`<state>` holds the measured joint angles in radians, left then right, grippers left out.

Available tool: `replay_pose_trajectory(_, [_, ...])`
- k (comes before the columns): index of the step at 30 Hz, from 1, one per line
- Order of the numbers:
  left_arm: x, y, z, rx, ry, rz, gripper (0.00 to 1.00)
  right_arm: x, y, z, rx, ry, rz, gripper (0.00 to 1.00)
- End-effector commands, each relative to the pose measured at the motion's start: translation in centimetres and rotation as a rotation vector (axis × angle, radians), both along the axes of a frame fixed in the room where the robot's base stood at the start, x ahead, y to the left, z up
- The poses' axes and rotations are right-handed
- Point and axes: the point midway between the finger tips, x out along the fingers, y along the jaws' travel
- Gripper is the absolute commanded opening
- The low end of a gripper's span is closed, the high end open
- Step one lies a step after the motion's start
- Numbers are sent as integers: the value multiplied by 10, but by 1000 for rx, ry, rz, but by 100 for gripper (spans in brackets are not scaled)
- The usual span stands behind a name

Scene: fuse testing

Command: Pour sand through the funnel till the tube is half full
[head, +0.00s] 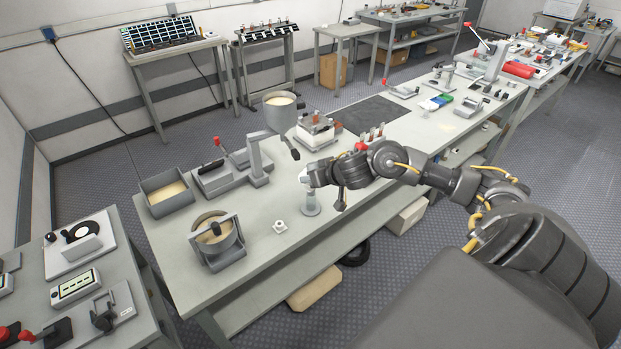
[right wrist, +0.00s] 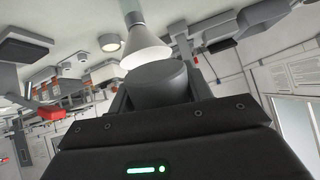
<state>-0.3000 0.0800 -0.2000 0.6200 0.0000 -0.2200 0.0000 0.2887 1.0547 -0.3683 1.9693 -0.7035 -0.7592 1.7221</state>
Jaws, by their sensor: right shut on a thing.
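My right gripper (head: 324,173) reaches in from the right, above the near bench. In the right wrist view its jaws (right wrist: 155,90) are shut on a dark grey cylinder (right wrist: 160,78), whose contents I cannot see. A pale cone, apparently the funnel (right wrist: 146,52), lies just beyond the cylinder with its wide end towards it; I cannot tell whether they touch. A pale stand (head: 311,204) is below the gripper in the head view. The tube's fill level is not visible. My left gripper is not in view.
Pale sand fills a square bin (head: 167,207), a round pot (head: 212,242) and a raised bucket (head: 279,117). A grey lever press (head: 258,165) stands behind the stand. A small white piece (head: 280,227) lies on the bench. The bench's front right corner is clear.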

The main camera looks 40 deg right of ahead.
Motion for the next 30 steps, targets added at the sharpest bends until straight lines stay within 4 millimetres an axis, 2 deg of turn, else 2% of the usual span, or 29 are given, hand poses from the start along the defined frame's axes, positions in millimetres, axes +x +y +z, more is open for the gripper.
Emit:
replay_pose_trajectory(8, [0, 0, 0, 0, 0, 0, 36, 7, -2, 5, 38, 109, 0, 24])
replay_pose_trajectory(30, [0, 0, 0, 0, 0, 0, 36, 7, -2, 6, 52, 150, 0, 24])
